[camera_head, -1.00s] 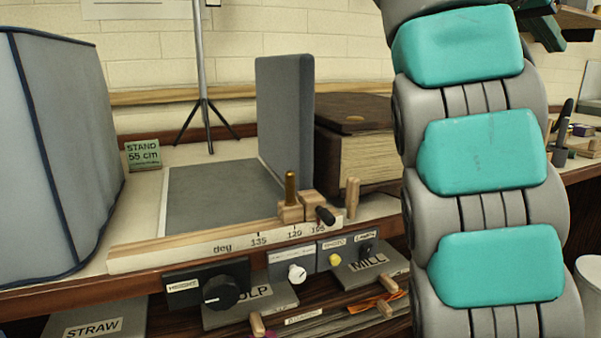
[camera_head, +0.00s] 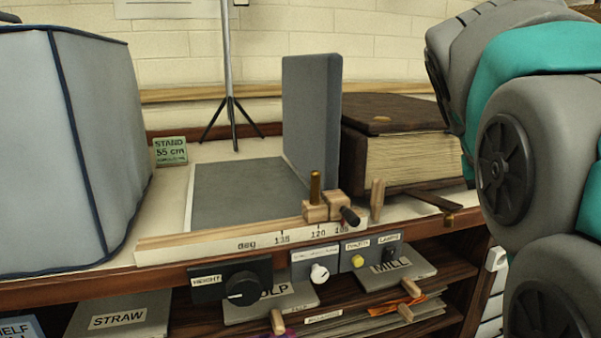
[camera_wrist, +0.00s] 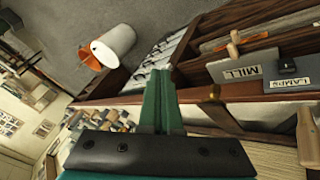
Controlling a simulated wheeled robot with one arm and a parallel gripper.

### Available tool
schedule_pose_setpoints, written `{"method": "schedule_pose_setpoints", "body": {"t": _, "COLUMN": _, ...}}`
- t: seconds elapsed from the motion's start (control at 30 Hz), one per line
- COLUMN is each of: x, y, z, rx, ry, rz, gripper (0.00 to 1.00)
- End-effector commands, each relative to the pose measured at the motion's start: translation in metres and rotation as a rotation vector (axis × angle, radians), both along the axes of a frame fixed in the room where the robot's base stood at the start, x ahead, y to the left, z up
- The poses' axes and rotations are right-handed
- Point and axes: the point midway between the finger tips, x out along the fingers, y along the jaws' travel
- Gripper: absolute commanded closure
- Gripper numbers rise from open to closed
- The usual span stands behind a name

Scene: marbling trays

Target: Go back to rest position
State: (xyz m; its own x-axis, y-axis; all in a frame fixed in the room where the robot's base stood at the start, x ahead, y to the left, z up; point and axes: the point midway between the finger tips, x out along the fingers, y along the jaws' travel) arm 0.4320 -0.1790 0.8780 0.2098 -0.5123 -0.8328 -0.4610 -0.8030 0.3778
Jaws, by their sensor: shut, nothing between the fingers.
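My arm, grey with teal pads, fills the right side of the head view; the gripper itself is out of that view. In the wrist view my gripper (camera_wrist: 158,78) shows as two green fingers side by side, shut and empty. It is beside the bench edge, with the MILL board (camera_wrist: 238,68) to its right and a white bin (camera_wrist: 114,44) to its upper left. The fingers touch nothing that I can make out.
The bench holds a grey hinged panel (camera_head: 311,115), a thick brown book (camera_head: 410,160), a degree rail (camera_head: 240,241) and a grey padded box (camera_head: 60,150). A height knob (camera_head: 242,291) juts from the front. Labelled boards lie on the shelf below.

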Motion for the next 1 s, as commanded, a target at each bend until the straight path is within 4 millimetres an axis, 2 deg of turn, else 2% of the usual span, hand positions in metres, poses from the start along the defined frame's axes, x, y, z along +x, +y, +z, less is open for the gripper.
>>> {"method": "schedule_pose_setpoints", "body": {"t": 0.03, "x": -0.01, "y": 0.01, "z": -0.021, "rx": 0.031, "ry": 0.037, "rz": 0.032, "gripper": 1.0}}
{"method": "schedule_pose_setpoints", "body": {"t": 0.27, "x": -0.062, "y": 0.062, "z": -0.113, "rx": 0.182, "ry": 0.188, "rz": 0.164, "gripper": 1.0}}
{"method": "schedule_pose_setpoints", "body": {"t": 0.4, "x": -0.104, "y": 0.096, "z": -0.166, "rx": 0.277, "ry": 0.278, "rz": 0.236, "gripper": 1.0}}
{"method": "schedule_pose_setpoints", "body": {"t": 0.6, "x": -0.172, "y": 0.142, "z": -0.233, "rx": 0.41, "ry": 0.394, "rz": 0.322, "gripper": 1.0}}
{"method": "schedule_pose_setpoints", "body": {"t": 0.7, "x": -0.201, "y": 0.16, "z": -0.256, "rx": 0.462, "ry": 0.439, "rz": 0.352, "gripper": 1.0}}
{"method": "schedule_pose_setpoints", "body": {"t": 0.8, "x": -0.221, "y": 0.172, "z": -0.272, "rx": 0.496, "ry": 0.467, "rz": 0.37, "gripper": 1.0}}
{"method": "schedule_pose_setpoints", "body": {"t": 0.9, "x": -0.234, "y": 0.178, "z": -0.28, "rx": 0.516, "ry": 0.485, "rz": 0.378, "gripper": 1.0}}
{"method": "schedule_pose_setpoints", "body": {"t": 1.0, "x": -0.237, "y": 0.18, "z": -0.283, "rx": 0.521, "ry": 0.488, "rz": 0.382, "gripper": 1.0}}
